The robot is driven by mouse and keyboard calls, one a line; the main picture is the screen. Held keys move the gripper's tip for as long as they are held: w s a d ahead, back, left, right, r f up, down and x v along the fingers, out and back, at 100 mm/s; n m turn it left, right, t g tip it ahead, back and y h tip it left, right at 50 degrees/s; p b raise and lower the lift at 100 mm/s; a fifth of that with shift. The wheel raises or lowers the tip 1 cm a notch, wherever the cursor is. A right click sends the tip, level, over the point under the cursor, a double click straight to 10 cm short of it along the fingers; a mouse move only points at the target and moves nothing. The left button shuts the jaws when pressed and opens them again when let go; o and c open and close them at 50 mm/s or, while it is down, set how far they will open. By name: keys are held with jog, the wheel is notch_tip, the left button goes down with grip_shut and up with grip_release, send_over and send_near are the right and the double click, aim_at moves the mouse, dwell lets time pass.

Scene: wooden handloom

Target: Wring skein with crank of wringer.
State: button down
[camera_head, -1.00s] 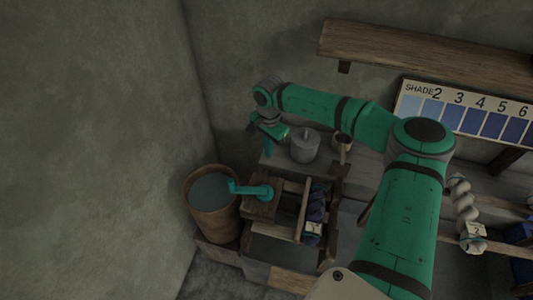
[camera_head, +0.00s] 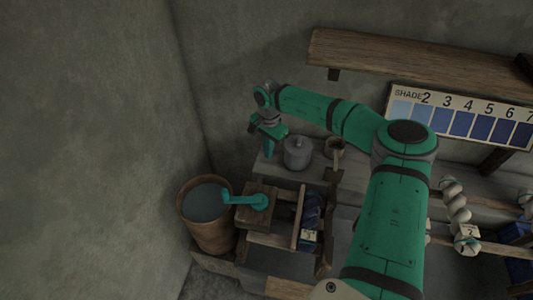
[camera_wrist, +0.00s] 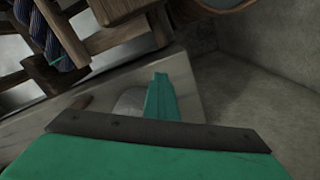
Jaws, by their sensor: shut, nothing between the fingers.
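The wringer (camera_head: 256,216) is a wooden frame at the lower middle of the head view. Its teal crank (camera_head: 243,199) points left, with its handle end near the bucket rim. A dark blue skein (camera_head: 312,209) with a pale tag hangs on the wringer's right side; the striped skein also shows at the top left of the wrist view (camera_wrist: 48,40). My gripper (camera_head: 268,150) is shut and empty, pointing down behind the wringer, apart from the crank. Its teal fingers (camera_wrist: 160,98) show in the wrist view, where the crank is not visible.
A wooden bucket of dark liquid (camera_head: 207,222) stands left of the wringer, near the wall. A shelf (camera_head: 400,55) and shade chart (camera_head: 460,118) are above right.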

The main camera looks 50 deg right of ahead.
aim_at(288, 151)
jog(key=shift+s+d, duration=0.25)
jog(key=shift+d, duration=0.45)
jog(key=shift+s+d, duration=0.25)
jog(key=shift+d, duration=0.4)
jog(key=shift+s+d, duration=0.25)
jog(key=shift+d, duration=0.45)
jog(key=shift+s+d, duration=0.7)
jog(key=shift+d, duration=0.15)
jog(key=shift+s+d, duration=0.55)
jog(key=shift+s, duration=0.25)
jog(key=shift+w, duration=0.1)
